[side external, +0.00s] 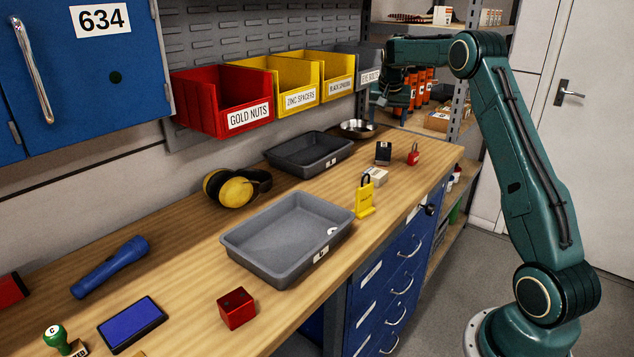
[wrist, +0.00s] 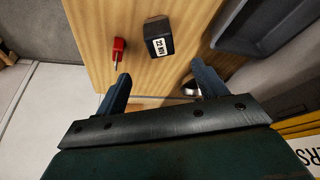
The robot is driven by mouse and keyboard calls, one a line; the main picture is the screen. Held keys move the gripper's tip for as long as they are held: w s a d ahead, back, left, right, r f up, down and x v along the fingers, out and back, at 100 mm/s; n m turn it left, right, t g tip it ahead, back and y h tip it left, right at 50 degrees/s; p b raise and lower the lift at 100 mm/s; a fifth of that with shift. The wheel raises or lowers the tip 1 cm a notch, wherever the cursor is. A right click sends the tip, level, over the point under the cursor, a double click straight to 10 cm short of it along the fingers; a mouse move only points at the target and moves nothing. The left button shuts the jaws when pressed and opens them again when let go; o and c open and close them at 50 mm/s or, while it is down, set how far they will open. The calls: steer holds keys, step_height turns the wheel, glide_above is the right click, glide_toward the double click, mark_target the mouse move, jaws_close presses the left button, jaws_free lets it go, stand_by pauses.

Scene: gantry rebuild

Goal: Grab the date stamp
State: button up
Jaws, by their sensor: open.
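The date stamp (side external: 383,152) is a small dark block with a white face, standing near the far right end of the wooden bench. In the wrist view the date stamp (wrist: 158,37) shows a white label with black print, reading roughly "22" and a month. My gripper (side external: 393,102) is raised above the far end of the bench, higher than the stamp and apart from it. In the wrist view my gripper (wrist: 162,84) has its two fingers spread, with nothing between them. The stamp lies beyond the fingertips, roughly centred between them.
A metal bowl (side external: 357,128) and dark tray (side external: 309,151) lie behind and left. Bins (side external: 222,100) line the wall.

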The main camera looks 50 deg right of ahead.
mark_target(384, 144)
steer(key=x, duration=0.6)
steer(key=shift+w+d+f, duration=0.1)
steer(key=shift+d+f, duration=0.05)
steer(key=shift+f, duration=0.15)
steer(key=shift+x, duration=2.5)
steer(key=c, duration=1.1)
steer(key=shift+r, duration=5)
